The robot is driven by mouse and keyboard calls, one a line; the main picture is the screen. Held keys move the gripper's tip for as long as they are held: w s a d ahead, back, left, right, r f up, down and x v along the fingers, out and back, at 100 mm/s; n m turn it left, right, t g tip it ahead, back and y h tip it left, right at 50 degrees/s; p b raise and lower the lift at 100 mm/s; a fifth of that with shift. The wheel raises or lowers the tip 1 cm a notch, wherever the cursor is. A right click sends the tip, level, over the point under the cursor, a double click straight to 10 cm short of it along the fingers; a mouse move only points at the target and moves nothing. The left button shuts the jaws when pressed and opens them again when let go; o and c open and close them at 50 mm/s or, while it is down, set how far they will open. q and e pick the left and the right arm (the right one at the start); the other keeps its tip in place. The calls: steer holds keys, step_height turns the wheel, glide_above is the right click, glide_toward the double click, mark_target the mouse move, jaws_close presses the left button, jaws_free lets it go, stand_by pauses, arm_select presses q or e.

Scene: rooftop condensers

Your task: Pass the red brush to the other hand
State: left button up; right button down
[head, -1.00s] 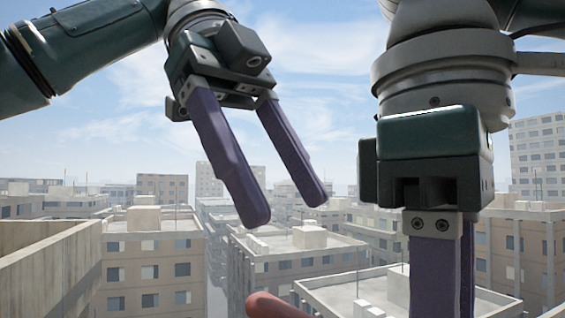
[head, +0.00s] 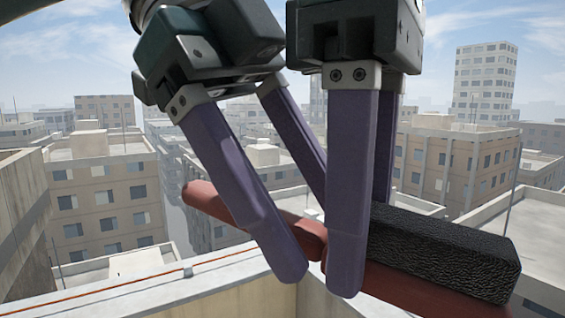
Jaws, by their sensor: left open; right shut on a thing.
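The red brush has a long red handle (head: 207,203) that slants from centre left down to the lower right. A black, rough bristle block (head: 445,252) sits on top of its right part. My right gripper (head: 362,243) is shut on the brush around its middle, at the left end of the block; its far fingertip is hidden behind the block. My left gripper (head: 302,228) is open just left of it. Its near finger crosses in front of the handle and its far finger is on the far side. I cannot tell whether either finger touches the handle.
A pale parapet (head: 235,285) with a corner runs below the brush, and a thin orange line lies along it. A wall (head: 20,225) stands at the left edge. City buildings (head: 105,190) fill the background. The two grippers are very close together.

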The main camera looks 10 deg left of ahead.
arm_select(q)
jaws_close()
stand_by(0.5)
arm_select(e)
steer(key=shift+c, duration=1.8)
jaws_free()
